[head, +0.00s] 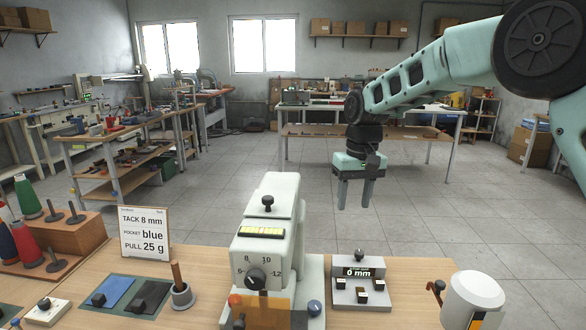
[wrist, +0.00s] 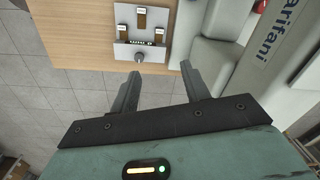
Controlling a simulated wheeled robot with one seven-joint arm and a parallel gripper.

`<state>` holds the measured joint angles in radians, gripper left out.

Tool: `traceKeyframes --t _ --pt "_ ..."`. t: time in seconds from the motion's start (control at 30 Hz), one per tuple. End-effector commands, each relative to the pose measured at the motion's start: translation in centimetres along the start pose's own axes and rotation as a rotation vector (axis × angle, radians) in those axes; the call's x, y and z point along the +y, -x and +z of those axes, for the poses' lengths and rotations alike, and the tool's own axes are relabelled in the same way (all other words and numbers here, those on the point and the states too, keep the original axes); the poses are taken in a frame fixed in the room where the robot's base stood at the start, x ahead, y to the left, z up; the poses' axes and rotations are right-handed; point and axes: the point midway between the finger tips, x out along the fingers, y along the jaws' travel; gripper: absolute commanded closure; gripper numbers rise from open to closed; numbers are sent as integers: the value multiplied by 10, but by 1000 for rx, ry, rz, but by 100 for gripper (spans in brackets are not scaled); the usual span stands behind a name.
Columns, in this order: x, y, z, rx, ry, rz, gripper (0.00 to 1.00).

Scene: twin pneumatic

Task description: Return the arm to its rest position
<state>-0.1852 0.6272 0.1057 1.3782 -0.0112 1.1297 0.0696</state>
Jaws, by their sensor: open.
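My gripper (head: 354,194) hangs from the teal arm in the head view, pointing down in the air beyond the bench's far edge. Its two fingers are apart with nothing between them. In the wrist view the open gripper (wrist: 160,86) shows at the middle, with the bench and grey floor beyond the fingers.
The wooden bench (head: 417,275) holds a pale machine with a dial (head: 262,250), a small block reading 0 mm (head: 361,285), a white canister (head: 473,303), a sign (head: 145,233) and thread cones (head: 28,197). Behind is open tiled floor (head: 250,165); a table (head: 425,132) stands farther back.

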Motion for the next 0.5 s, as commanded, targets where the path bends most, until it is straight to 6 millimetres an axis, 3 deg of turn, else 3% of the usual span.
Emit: traceKeyframes --t 0.03,0.1,0.23,0.4,0.5 --pt "-24 6 25 -1 43 -15 54" --pt "-51 8 60 1 98 -34 54" --pt "-92 8 132 2 197 -54 54" --pt "-120 -3 236 1 321 -52 54" --pt "-122 -14 292 2 381 -36 54"
